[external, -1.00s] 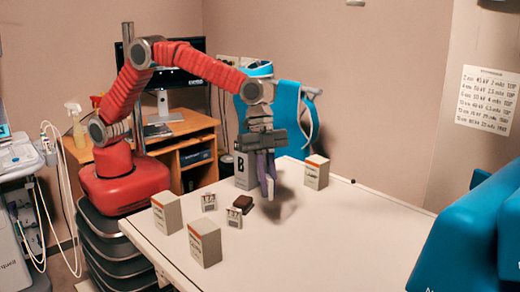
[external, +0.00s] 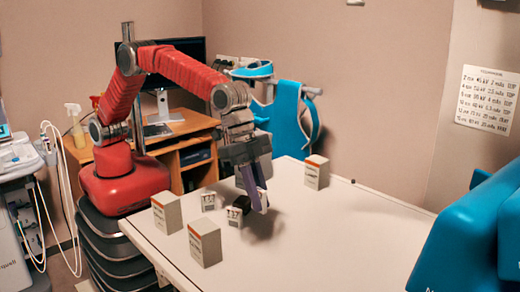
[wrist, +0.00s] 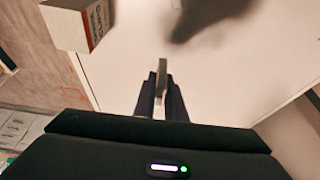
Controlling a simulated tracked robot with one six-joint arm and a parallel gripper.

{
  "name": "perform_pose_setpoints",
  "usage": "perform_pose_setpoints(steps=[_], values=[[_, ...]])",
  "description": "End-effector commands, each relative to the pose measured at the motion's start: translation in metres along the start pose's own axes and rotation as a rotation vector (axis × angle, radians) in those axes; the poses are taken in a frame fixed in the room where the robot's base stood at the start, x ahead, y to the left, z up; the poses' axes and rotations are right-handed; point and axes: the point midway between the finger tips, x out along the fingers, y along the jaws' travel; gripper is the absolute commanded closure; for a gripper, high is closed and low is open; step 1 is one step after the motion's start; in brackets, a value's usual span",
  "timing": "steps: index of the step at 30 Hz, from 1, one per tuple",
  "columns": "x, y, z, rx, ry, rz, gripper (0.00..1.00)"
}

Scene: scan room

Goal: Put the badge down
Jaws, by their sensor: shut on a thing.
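My gripper (external: 256,203) is over the table, tilted, its fingers pointing down. In the external view the badge (external: 263,200) shows as a small white piece at the fingertips, with a shadow on the table below and to the right. Whether it touches the table, I cannot tell. Two small white tags with dark print, one on the left (external: 208,200) and one just left of my fingers (external: 234,217), stand on the table.
White-and-orange cartons stand at the table's left edge (external: 167,212), front left (external: 205,242) and back right (external: 316,172). The near carton (wrist: 82,22) fills the wrist view's upper left. The white table (external: 330,235) is clear to the right.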

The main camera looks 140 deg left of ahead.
Motion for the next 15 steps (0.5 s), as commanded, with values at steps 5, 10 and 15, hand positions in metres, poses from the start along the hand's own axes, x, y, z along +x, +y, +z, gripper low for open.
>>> perform_pose_setpoints(steps=[5,10,15], values=[[0.000,0.000,0.000,0.001,0.000,0.000,1.00],[0.014,0.000,0.006,0.001,-0.002,0.001,1.00],[0.037,0.000,0.015,0.002,-0.001,0.001,1.00]])
